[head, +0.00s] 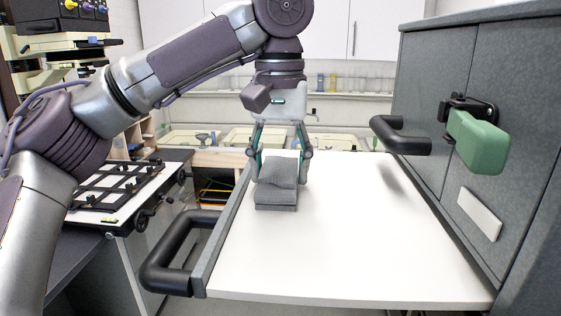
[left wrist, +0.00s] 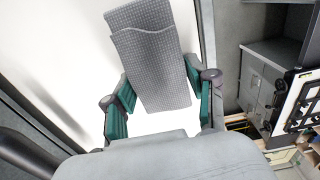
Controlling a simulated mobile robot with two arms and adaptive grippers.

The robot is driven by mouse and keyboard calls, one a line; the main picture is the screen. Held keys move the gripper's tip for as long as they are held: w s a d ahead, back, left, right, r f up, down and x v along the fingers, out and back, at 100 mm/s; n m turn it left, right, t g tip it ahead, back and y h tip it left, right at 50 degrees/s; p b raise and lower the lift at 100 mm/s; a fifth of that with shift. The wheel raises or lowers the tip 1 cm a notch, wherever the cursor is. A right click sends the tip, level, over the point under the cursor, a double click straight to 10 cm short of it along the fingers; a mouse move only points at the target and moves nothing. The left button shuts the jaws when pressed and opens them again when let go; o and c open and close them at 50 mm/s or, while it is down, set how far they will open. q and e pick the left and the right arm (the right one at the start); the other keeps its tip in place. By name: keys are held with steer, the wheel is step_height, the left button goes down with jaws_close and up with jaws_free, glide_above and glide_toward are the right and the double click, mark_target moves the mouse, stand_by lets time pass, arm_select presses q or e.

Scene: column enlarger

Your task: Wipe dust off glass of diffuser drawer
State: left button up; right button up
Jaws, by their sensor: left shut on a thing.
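My left gripper (head: 281,157) is shut on a grey textured cloth (head: 277,194), above the back left part of the pulled-out diffuser drawer. The cloth hangs down from the green-padded fingers, and its folded lower end appears to rest on the glass. In the left wrist view the cloth (left wrist: 151,70) lies between the two fingers. The drawer's glass (head: 350,240) is a broad white flat panel; I cannot make out dust on it. A grey front rail with a black handle (head: 172,262) runs along its left side. My right gripper is not in view.
A grey cabinet (head: 430,80) stands close on the right, with a black handle (head: 401,136) and a green knob (head: 478,142) jutting out. A black-framed easel (head: 120,188) lies on the left counter. Trays stand behind the drawer. The glass's front and right are clear.

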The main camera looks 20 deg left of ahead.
mark_target(277, 173)
arm_select(q)
steer(key=shift+s+d, duration=0.25)
steer(key=shift+s, duration=0.65)
steer(key=shift+s+d, duration=0.25)
steer(key=shift+s, duration=0.6)
steer(key=shift+w, duration=0.15)
steer(key=shift+w+a, duration=0.25)
steer(key=shift+w, duration=0.5)
steer(key=shift+w+a, duration=0.2)
steer(key=shift+w, duration=0.6)
steer(key=shift+w+a, duration=0.25)
steer(key=shift+w, duration=0.5)
steer(key=shift+w, duration=0.1)
steer(key=shift+w+a, duration=0.25)
steer(key=shift+w, duration=0.5)
steer(key=shift+w+a, duration=0.2)
steer(key=shift+w, duration=0.6)
steer(key=shift+w+a, duration=0.25)
steer(key=shift+w, duration=0.5)
steer(key=shift+r, duration=0.1)
steer(key=shift+r, duration=3.45)
